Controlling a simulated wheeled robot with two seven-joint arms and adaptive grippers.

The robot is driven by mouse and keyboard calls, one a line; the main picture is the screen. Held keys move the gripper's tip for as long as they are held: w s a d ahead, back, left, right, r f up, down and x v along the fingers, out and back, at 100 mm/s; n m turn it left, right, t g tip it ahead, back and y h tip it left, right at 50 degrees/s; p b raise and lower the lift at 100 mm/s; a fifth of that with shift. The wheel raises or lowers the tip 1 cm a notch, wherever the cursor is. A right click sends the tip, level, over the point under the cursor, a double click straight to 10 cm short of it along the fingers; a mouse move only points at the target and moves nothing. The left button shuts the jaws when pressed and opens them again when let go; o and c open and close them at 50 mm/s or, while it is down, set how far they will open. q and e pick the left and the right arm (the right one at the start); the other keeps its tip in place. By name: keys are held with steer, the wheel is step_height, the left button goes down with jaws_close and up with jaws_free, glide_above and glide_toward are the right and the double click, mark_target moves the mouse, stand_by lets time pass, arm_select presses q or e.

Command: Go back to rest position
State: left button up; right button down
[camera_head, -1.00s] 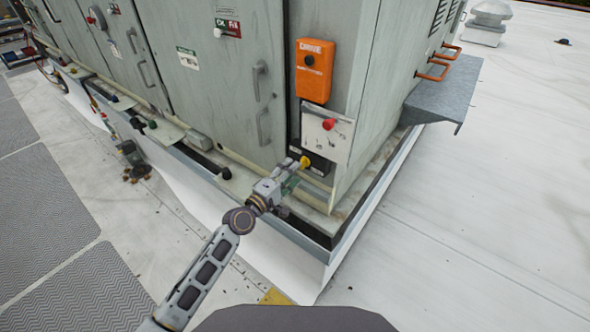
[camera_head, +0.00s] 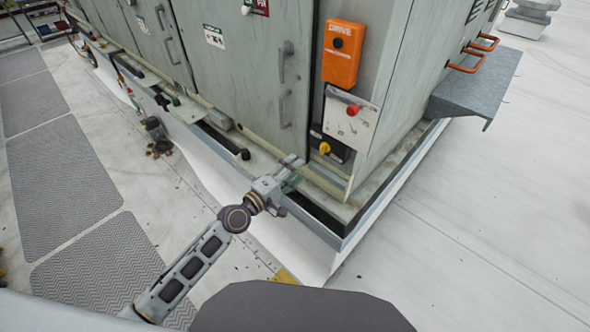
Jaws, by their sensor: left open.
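My left gripper (camera_head: 292,168) is in front of the cooler cabinet's lower edge, in the middle of the view. It is open, with nothing seen between its fingers. The yellow knob (camera_head: 324,148) on a black switch box is up and to the right of the fingertips, apart from them. Above the knob is a white plate with a red knob (camera_head: 352,110), and above that an orange box (camera_head: 343,53). My right gripper is not in view.
The grey cabinet (camera_head: 250,85) with door handles fills the upper middle. A grey metal shelf (camera_head: 470,95) with orange handles juts out at the right. Grey walkway mats (camera_head: 60,190) lie at the left.

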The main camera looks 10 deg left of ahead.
arm_select(q)
steer(key=shift+m, duration=0.4)
steer(key=a+f+m+g+y, duration=0.25)
steer(key=a+f+m, duration=0.3)
steer(key=f, duration=0.75)
steer(key=a+f+m+g+y, duration=0.1)
steer(key=a+f+m+y, duration=0.35)
steer(key=f, duration=0.85)
steer(key=s+a+f+m+g+y, duration=0.1)
steer(key=s+a+f, duration=0.4)
steer(key=f, duration=0.4)
steer(key=s+a+f+m+g+y, duration=0.15)
steer(key=s+a+f, duration=0.25)
steer(key=a+f, duration=0.4)
steer(key=s+a+f+m+g+y, duration=0.1)
steer(key=s+a+f+g, duration=0.1)
steer(key=s+f, duration=0.7)
steer(key=s+a+f+g+y, duration=0.1)
steer(key=s+a+f+g, duration=0.15)
steer(key=s+f, duration=0.7)
steer(key=s+d+f+g, duration=0.1)
steer(key=s+d, duration=0.3)
steer(key=s, duration=0.6)
steer(key=s+d+f+g, duration=0.1)
steer(key=s+d, duration=0.3)
steer(key=s, duration=0.7)
steer(key=shift+d+f+n+g+h, duration=0.15)
steer(key=shift+f+n+g+h, duration=0.2)
steer(key=shift+n+g+h, duration=0.15)
